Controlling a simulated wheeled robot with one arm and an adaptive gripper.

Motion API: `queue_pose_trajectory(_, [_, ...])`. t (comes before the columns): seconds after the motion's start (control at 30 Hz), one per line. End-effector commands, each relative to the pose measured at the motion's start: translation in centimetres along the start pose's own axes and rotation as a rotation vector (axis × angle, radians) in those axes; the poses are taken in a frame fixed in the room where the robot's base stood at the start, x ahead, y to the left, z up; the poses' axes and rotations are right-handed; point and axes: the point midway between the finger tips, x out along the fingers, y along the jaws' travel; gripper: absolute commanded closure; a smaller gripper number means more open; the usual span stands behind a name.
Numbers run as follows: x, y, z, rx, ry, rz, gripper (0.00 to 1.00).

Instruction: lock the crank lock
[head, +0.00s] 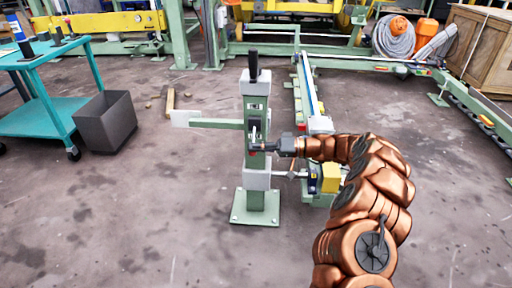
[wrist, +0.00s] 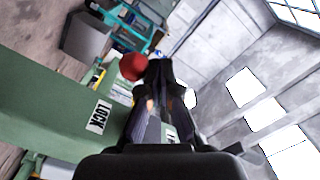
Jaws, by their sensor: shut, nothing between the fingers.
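The crank lock is on a green post (head: 256,185) that stands upright on a square base plate in the middle of the head view. A red ball knob (wrist: 133,66) shows in the wrist view, just left of my fingertips. A white LOCK label (wrist: 98,117) is on the green surface (wrist: 45,105) to the left. My gripper (head: 258,147) reaches in from the right at the post's mid-height, and its fingers (wrist: 160,78) are shut with nothing between them. I cannot tell whether a finger touches the knob. The lever behind the knob is mostly hidden.
A black handle (head: 253,66) tops the post, and a green arm (head: 215,123) sticks out left. A yellow block (head: 331,177) sits low at the right. A grey bin (head: 106,122) and a teal cart (head: 45,115) stand left. The floor in front is clear.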

Motion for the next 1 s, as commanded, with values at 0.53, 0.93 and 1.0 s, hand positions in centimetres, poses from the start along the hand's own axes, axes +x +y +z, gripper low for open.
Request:
queue_pose_trajectory(0.53, [0.1,-3.5,-2.2,-0.002,0.004,0.004,1.00])
queue_pose_trajectory(0.93, [-7.1,-3.8,-1.9,-0.001,0.004,0.005,1.00])
queue_pose_trajectory(1.0, [-8.0,-3.8,-1.7,0.000,0.004,0.003,1.00])
